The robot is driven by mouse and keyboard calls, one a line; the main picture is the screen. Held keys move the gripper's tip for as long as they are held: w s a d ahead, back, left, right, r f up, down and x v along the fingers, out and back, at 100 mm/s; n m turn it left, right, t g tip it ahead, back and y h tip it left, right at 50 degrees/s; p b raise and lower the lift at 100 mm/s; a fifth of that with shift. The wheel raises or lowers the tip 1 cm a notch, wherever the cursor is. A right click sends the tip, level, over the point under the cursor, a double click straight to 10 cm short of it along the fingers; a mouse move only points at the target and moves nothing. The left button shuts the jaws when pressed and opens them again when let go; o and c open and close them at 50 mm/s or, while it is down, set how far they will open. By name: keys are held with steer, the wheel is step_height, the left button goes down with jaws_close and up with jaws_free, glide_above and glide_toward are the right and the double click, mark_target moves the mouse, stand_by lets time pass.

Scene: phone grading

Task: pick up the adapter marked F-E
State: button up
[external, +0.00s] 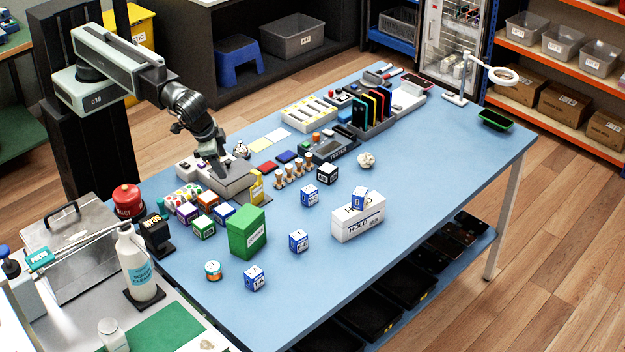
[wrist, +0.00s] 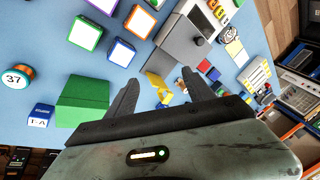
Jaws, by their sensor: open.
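No marking F-E is readable in either view, so I cannot tell which thing is that adapter. Small blue-and-white labelled blocks stand on the blue table: one left of the white HOLD box (external: 310,196), one in front of it (external: 299,241), one near the front edge (external: 255,278), and one on the HOLD box (external: 359,197). In the wrist view a block (wrist: 40,117) seems to read T-A. My gripper (external: 221,172) is open over the grey block (external: 238,181). In the wrist view its fingers (wrist: 158,84) are apart, with a yellow piece (wrist: 158,88) beyond them.
A green box (external: 247,232) stands in front of my gripper, with colour-edged cubes (external: 203,228) to its left. The HOLD box (external: 358,222) stands to the right. Several small upright pieces (external: 293,172) and a phone rack (external: 372,125) stand farther back.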

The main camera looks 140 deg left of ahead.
steer(key=w+a+f+n+y+b, duration=0.25)
steer(key=w+n+b, duration=0.25)
steer(key=w, duration=0.5)
steer(key=n+t+y+b, duration=0.1)
steer(key=n+y+b, duration=0.35)
steer(key=b, duration=1.15)
glide_toward(293, 241)
steer(key=shift+s+a+f+m+y, duration=0.15)
steer(key=shift+f+m+y, duration=0.35)
steer(key=shift+m+y, duration=0.35)
steer(key=shift+d, duration=0.2)
steer(key=b+x, duration=0.2)
steer(key=x, duration=0.4)
steer(key=shift+f+b, duration=0.2)
steer(key=shift+b, duration=0.2)
steer(key=shift+a, duration=0.45)
steer(key=a+f+b, duration=0.3)
steer(key=shift+a, duration=0.2)
steer(key=shift+a+f, duration=0.1)
steer(key=shift+a, duration=0.3)
jaws_close()
